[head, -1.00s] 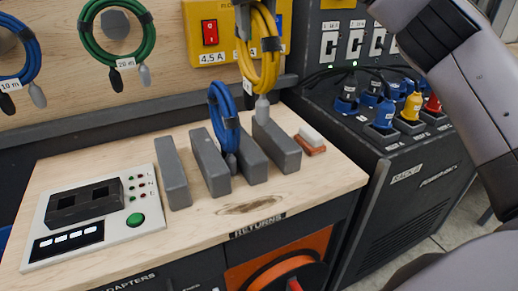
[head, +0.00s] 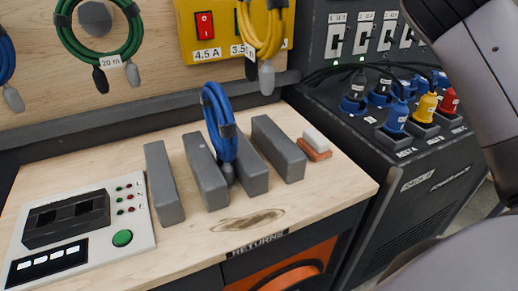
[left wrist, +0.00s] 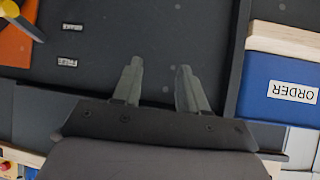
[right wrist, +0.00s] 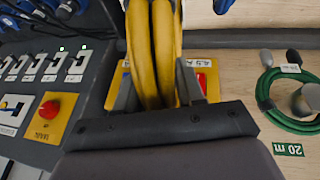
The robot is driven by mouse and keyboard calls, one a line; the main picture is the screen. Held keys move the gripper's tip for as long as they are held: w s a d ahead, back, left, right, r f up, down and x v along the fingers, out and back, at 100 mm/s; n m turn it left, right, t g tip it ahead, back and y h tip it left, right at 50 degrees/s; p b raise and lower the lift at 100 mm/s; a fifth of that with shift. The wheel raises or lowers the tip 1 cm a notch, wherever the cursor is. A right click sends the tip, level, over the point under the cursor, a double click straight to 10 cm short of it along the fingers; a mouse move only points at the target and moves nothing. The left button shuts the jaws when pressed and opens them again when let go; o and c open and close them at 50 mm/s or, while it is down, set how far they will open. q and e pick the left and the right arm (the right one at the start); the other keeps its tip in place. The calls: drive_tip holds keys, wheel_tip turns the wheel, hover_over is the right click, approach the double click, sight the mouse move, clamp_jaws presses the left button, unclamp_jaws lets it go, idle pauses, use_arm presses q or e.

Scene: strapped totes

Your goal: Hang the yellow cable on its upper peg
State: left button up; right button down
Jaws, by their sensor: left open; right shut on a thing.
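The yellow cable (head: 260,35) is a coiled loop at the top of the head view, in front of the yellow switch box. Its grey plug end (head: 267,78) hangs down. In the right wrist view my right gripper (right wrist: 160,90) is shut on the yellow cable (right wrist: 153,45), whose strands run up between the fingers. The upper peg cannot be made out. My left gripper (left wrist: 157,85) is open and empty in the left wrist view, over a dark surface.
A green cable (head: 70,35) hangs on a grey peg at left. A blue cable (head: 220,125) stands between grey dividers (head: 278,148) on the bench. The dark rack (head: 400,180) with plugs is at right. A blue ORDER bin (left wrist: 280,85) is beside my left gripper.

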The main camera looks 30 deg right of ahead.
sight(259, 39)
wheel_tip(259, 39, down, 6)
drive_tip(key=shift+b, duration=1.1)
wheel_tip(259, 39, down, 13)
drive_tip(key=shift+f+b, duration=0.15)
drive_tip(key=shift+b, duration=0.3)
drive_tip(key=shift+f, duration=0.2)
drive_tip(key=c, duration=0.7)
unclamp_jaws()
drive_tip(key=shift+f, duration=0.1)
